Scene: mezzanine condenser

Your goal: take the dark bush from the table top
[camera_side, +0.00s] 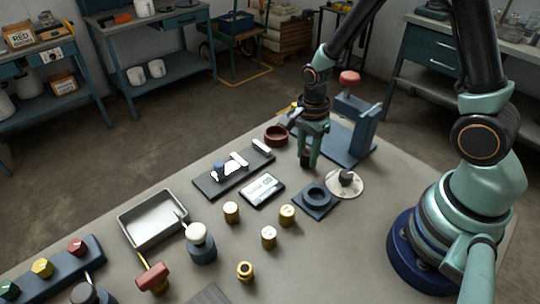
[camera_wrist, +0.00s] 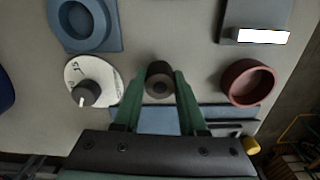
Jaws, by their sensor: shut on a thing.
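The dark bush (camera_wrist: 158,73) is a short dark cylinder with a hole in its end face. In the wrist view it sits between the two green fingers of my gripper (camera_wrist: 160,85), which are closed on its sides. In the side view my gripper (camera_side: 307,157) points down over the table top (camera_side: 345,245), with the bush (camera_side: 305,158) a dark patch low between the fingertips. I cannot tell whether the bush touches the table.
Close around my gripper are a red-brown cup (camera_side: 276,135), a blue stand with a red knob (camera_side: 349,78), a white dial (camera_side: 345,183) and a blue ring block (camera_side: 317,199). Several brass cylinders and a metal tray (camera_side: 152,219) lie nearer.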

